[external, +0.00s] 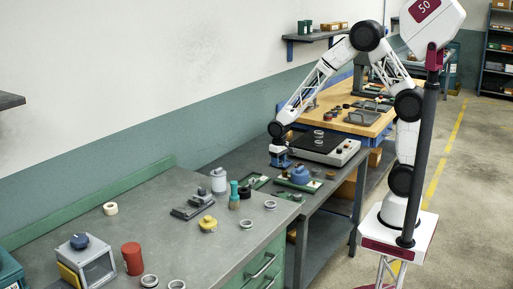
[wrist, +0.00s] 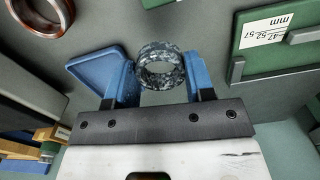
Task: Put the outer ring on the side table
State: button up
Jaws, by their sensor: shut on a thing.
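My gripper (wrist: 160,70) has its two blue fingers closed on the sides of a mottled grey steel ring (wrist: 160,49), with its open hole facing the wrist camera. In the external view my gripper (external: 281,161) is low over the far part of a lower grey table (external: 238,158), left of a black-topped device. The held ring is too small to make out there. I cannot tell for certain which table is the side table, or whether the ring touches the surface below.
The black-topped device (external: 322,147) carries small metal rings. A blue tray (wrist: 92,72) lies beside my left finger; a copper-lined ring (wrist: 42,28) and a green gauge block with a label (wrist: 265,38) are close. The front bench (external: 185,240) holds several parts.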

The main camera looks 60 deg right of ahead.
aim_at(278, 172)
jog(key=shift+f, duration=1.9)
jog(key=shift+f, duration=0.1)
jog(key=o, duration=1)
notch_tip(278, 172, up, 12)
jog(key=shift+r, duration=0.15)
